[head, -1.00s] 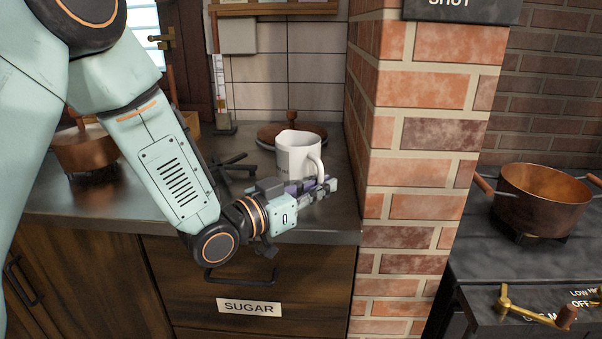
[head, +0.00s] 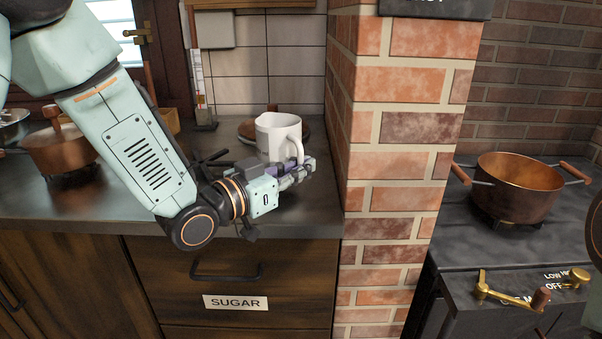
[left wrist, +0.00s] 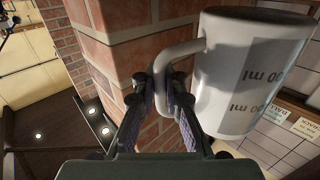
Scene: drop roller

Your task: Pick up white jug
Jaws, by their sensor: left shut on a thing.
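The white jug (head: 276,137) is upright at the counter's right end, beside the brick pillar. My left gripper (head: 297,172) is at the jug's handle, on its near right side. In the left wrist view, the fingers (left wrist: 172,88) are shut on the lower part of the handle, and the jug (left wrist: 248,68) with its dark ml markings fills the upper right. The gripper hides the jug's base in the head view, so I cannot tell whether it touches the counter. My right gripper is not in view.
The brick pillar (head: 388,130) stands close right of the jug. A round wooden lid (head: 247,128) lies behind it. A copper pot (head: 62,150) is at left, and another copper pot (head: 517,185) stands on the stove. The SUGAR drawer (head: 235,280) is below.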

